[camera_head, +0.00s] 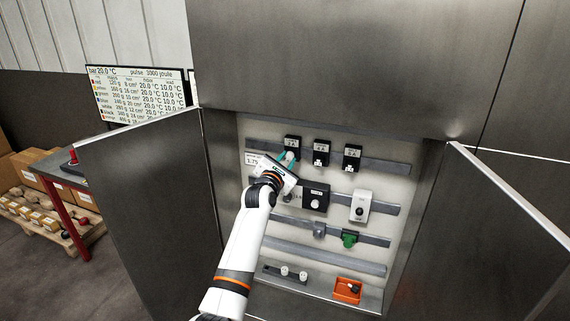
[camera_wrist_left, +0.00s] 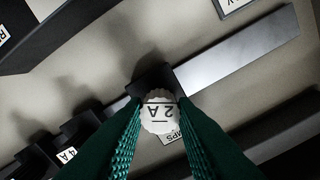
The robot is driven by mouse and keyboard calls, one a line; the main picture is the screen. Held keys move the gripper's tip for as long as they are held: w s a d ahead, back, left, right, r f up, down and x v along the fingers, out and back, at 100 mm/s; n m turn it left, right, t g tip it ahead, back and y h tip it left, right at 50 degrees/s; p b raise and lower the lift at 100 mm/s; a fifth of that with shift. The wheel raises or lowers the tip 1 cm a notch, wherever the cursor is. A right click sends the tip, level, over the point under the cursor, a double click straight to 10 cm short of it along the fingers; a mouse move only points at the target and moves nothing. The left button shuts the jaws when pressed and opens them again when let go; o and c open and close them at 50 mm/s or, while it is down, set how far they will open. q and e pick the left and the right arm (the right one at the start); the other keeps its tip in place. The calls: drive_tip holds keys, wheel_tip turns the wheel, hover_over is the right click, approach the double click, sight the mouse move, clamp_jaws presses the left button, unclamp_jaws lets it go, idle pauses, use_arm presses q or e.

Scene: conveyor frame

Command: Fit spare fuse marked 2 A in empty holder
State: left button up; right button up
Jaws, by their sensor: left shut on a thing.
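A white round fuse cap marked 2 A (camera_wrist_left: 160,112) sits between the green fingers of my left gripper (camera_wrist_left: 158,128), which is shut on it. In the head view my left gripper (camera_head: 288,158) is at the leftmost black holder (camera_head: 292,141) of the top row. In the wrist view a black holder block (camera_wrist_left: 152,79) on the rail is right behind the fuse. I cannot tell whether the fuse is seated in it. A neighbouring holder bears a label 4 A (camera_wrist_left: 68,155). My right gripper is not in view.
Two other black holders (camera_head: 321,153) (camera_head: 352,157) stand to the right. Below are a black unit (camera_head: 315,197), a white unit (camera_head: 360,206), a green part (camera_head: 349,238), a dark strip with white caps (camera_head: 268,270) and an orange bin (camera_head: 338,296). Open cabinet doors (camera_head: 160,190) (camera_head: 490,220) flank the panel.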

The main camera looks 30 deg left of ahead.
use_arm(q)
drive_tip(key=shift+w+a, duration=0.1)
drive_tip(key=shift+w, duration=0.25)
drive_tip(key=shift+r, duration=0.1)
drive_tip(key=o, duration=1.1)
drive_tip(key=shift+w, duration=0.1)
drive_tip(key=shift+c, duration=0.2)
drive_tip(key=b+v, duration=0.2)
drive_tip(key=v, duration=1)
